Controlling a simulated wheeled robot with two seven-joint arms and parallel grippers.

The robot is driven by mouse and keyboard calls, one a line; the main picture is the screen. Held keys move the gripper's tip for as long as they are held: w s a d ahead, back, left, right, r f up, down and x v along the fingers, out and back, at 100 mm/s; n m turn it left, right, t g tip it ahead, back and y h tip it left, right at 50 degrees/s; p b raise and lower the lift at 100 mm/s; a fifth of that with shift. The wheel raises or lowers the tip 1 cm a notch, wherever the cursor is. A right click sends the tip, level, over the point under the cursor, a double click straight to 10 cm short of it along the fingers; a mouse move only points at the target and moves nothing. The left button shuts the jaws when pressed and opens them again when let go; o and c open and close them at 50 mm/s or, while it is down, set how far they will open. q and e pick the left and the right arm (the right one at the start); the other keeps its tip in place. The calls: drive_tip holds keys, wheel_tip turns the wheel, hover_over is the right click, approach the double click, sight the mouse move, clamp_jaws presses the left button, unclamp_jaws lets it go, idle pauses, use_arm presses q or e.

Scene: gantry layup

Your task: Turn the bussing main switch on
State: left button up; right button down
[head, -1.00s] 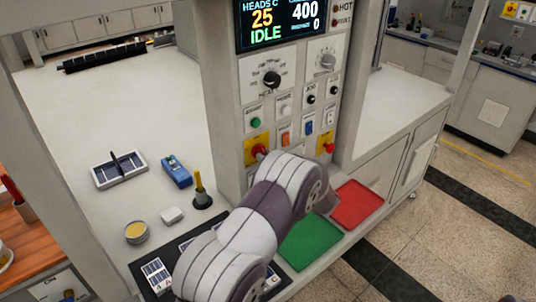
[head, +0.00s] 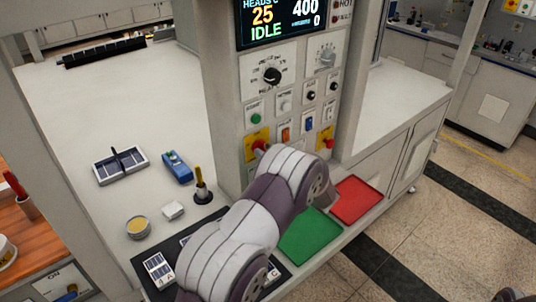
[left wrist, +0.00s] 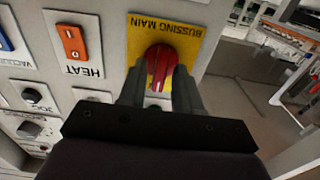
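The bussing main switch (left wrist: 161,60) is a red rotary knob on a yellow plate (left wrist: 191,33), with its label upside down in the left wrist view. In the head view its yellow plate (head: 251,142) is the left one of two on the panel, and my arm partly covers it. My left gripper (left wrist: 158,93) is at the knob, with one finger on each side of its lower part. The fingers are apart, and I see a gap beside the knob's grip. Contact is not clear. In the head view my left arm hides the gripper. My right gripper is not in view.
The orange HEAT rocker (left wrist: 71,42) sits close beside the switch. Another red knob (head: 328,142) on yellow is to the right. The panel display (head: 285,20) reads IDLE. A green tray (head: 311,236) and a red tray (head: 356,200) lie below the panel.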

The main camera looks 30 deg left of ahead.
use_arm(q)
drive_tip(key=shift+f, duration=0.1)
drive_tip(key=b+v, duration=0.4)
drive_tip(key=v, duration=0.8)
drive_tip(key=shift+d, duration=0.3)
